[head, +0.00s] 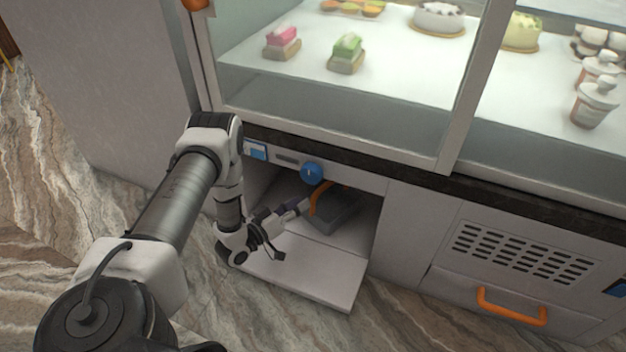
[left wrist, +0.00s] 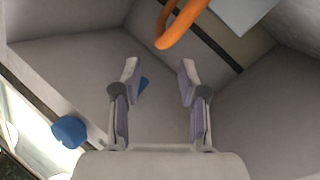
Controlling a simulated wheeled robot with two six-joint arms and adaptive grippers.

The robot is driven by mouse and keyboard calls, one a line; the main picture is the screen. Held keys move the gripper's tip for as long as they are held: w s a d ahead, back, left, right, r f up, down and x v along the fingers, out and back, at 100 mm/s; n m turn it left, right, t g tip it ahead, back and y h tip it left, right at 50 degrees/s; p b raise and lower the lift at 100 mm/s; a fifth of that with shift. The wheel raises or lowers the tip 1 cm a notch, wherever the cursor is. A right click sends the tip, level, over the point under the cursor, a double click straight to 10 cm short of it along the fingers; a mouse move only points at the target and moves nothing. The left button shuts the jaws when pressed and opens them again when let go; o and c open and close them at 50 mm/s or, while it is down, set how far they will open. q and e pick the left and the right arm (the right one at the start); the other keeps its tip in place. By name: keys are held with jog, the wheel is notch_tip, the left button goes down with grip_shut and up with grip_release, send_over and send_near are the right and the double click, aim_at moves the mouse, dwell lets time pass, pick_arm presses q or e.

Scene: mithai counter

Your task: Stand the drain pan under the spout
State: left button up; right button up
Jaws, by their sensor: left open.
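The drain pan (head: 340,214) is a dark grey tray with an orange handle (head: 318,198), inside the open compartment under the display case. The orange handle also shows at the top of the left wrist view (left wrist: 180,22). A blue knob (head: 312,174) is on the panel above the opening; a blue knob also shows in the left wrist view (left wrist: 68,130). I cannot make out the spout clearly. My left gripper (head: 298,208) reaches into the compartment beside the handle. Its fingers are apart and empty in the left wrist view (left wrist: 158,76). My right gripper is not in view.
A lowered flap (head: 310,270) lies in front of the opening. The compartment side walls are close around my gripper. A drawer with an orange handle (head: 512,310) and a vent grille (head: 525,252) are at right. The glass case (head: 340,115) with sweets overhangs above.

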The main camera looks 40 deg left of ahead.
pick_arm(q)
jog(key=d+f+g, duration=0.1)
jog(key=d, duration=0.1)
jog(key=s+d+f+g, duration=0.1)
jog(key=d, duration=0.1)
jog(key=d+f+g, duration=0.1)
jog(key=d+f, duration=0.1)
jog(key=shift+s+d+g, duration=0.35)
jog(key=shift+s+g, duration=0.05)
jog(key=s+d+f+g, duration=0.1)
jog(key=s+d+f+m+g, duration=0.1)
jog(key=s+d, duration=0.1)
jog(key=s+d+f+g, duration=0.1)
jog(key=d+g, duration=0.1)
jog(key=shift+s+d+y, duration=0.15)
jog(key=shift+d+y, duration=0.1)
jog(key=shift+y, duration=0.15)
jog(key=s+d+m+g+y, duration=0.1)
jog(key=s+g, duration=0.4)
jog(key=s, duration=0.5)
jog(key=s+d+r+m+g+y, duration=0.1)
jog(key=s+d+g, duration=0.2)
jog(key=s, duration=0.7)
jog(key=shift+s+r+m+g, duration=0.3)
jog(key=shift+m+g, duration=0.1)
jog(key=shift+g, duration=0.6)
